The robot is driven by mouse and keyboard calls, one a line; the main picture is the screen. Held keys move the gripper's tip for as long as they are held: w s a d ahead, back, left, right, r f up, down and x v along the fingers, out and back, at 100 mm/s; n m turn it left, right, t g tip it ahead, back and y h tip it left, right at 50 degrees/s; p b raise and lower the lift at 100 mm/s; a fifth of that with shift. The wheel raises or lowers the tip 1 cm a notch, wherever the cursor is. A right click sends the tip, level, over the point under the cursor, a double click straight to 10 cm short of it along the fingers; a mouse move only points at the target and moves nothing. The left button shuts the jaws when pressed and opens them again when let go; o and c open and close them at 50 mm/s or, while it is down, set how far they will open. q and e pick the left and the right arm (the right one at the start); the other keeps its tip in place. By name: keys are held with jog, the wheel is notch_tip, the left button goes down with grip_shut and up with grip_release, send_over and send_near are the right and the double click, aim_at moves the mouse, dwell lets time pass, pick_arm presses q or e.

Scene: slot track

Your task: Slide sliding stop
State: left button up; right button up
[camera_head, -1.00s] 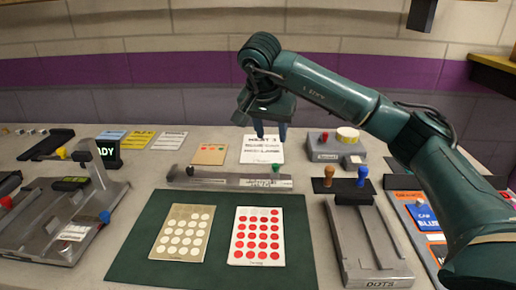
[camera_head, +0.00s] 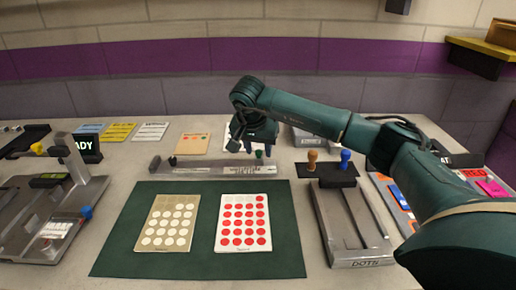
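A grey slot track (camera_head: 210,171) lies crosswise behind the green mat. A small dark knob (camera_head: 172,160) stands near its left end and a green knob (camera_head: 259,154) stands toward its right end. I cannot tell for certain which is the sliding stop. My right gripper (camera_head: 254,149) points down over the right part of the track, its fingers apart, with the green knob showing between or just behind the fingertips. Contact with the knob cannot be made out. My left gripper is out of view.
The green mat (camera_head: 120,250) in front holds a beige dot card (camera_head: 150,208) and a red dot card (camera_head: 222,248). A grey dots fixture (camera_head: 330,225) with orange and blue pegs is at right. Another grey fixture (camera_head: 95,190) is at left. Flat cards lie behind.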

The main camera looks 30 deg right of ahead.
jog(key=shift+c, duration=0.5)
grip_shut()
